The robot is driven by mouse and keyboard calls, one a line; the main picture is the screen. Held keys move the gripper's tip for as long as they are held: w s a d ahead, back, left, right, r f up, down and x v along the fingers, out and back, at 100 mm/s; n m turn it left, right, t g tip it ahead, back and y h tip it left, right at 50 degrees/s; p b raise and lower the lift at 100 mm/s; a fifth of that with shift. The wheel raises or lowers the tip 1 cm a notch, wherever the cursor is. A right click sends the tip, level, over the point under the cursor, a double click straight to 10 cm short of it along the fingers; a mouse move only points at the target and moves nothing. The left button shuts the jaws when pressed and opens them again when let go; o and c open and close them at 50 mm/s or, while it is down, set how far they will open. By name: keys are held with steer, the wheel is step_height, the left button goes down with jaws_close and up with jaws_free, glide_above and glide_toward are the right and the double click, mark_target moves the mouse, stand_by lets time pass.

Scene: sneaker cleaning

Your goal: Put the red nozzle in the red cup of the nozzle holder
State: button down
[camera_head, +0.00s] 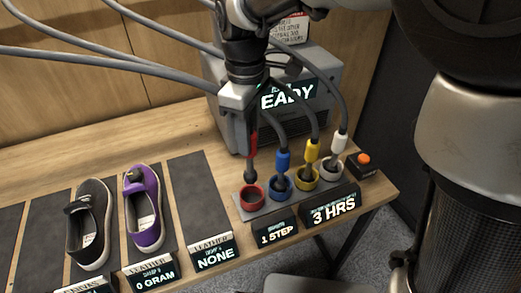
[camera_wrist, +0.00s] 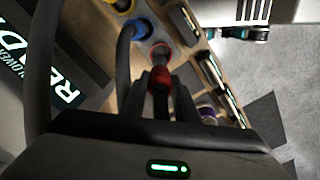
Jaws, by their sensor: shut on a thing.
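My gripper (camera_head: 251,125) is shut on the red nozzle (camera_head: 252,147) and holds it roughly upright, dark tip down. The nozzle holder (camera_head: 273,207) is a grey block on the bench with a row of coloured cups. The red cup (camera_head: 252,204) is at its left end, directly below the nozzle in the head view. The dark tip reaches down to about the cup's rim; I cannot tell whether it is inside. In the wrist view, the red nozzle (camera_wrist: 160,82) is between my fingers, with red also showing just beyond it.
Blue (camera_head: 283,161), yellow (camera_head: 312,150) and white (camera_head: 339,143) nozzles stand in cups to the right, with hoses rising close to my gripper. A grey machine (camera_head: 229,133) stands behind. A purple shoe (camera_head: 146,212) and a dark shoe (camera_head: 91,224) lie left. An orange button (camera_head: 363,159) is right.

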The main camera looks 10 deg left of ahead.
mark_target(251, 172)
steer(key=f, duration=0.3)
steer(key=shift+s+f, duration=0.2)
steer(key=shift+f, duration=0.2)
steer(key=shift+w+f+b, duration=0.1)
steer(key=shift+f+b, duration=0.35)
steer(key=shift+f, duration=1.95)
steer(key=shift+d+f, duration=0.1)
steer(key=shift+f, duration=0.1)
steer(key=c, duration=1.4)
jaws_free()
